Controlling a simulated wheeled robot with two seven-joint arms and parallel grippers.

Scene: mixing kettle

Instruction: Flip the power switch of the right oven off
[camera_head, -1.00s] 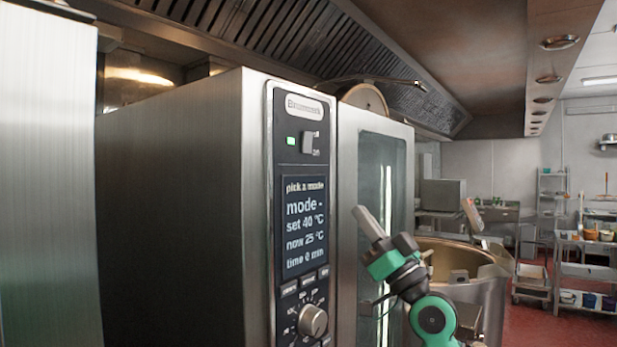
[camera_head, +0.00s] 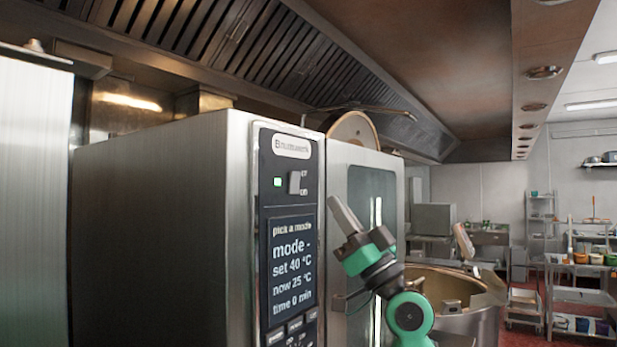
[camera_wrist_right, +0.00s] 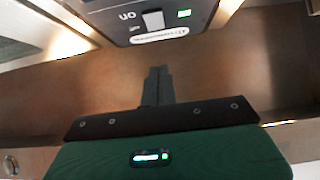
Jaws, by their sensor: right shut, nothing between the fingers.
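The oven (camera_head: 150,220) stands at centre left in the head view, with a dark control panel on its front edge. The power switch (camera_head: 295,183) is a small grey rocker near the panel's top, beside a lit green light (camera_head: 278,182). The display (camera_head: 291,260) is on and reads 40 °C set. My right gripper (camera_head: 343,214) is shut and empty, in front of the oven door, right of and slightly below the switch, apart from it. In the right wrist view the shut fingers (camera_wrist_right: 158,85) point toward the panel, where the switch (camera_wrist_right: 153,20) and green light (camera_wrist_right: 184,13) show upside down.
The glass oven door (camera_head: 372,205) is right of the panel. A large kettle (camera_head: 450,295) stands behind my right arm. A ventilation hood (camera_head: 260,50) hangs above. Shelves (camera_head: 585,255) stand far right. Space directly before the switch looks clear.

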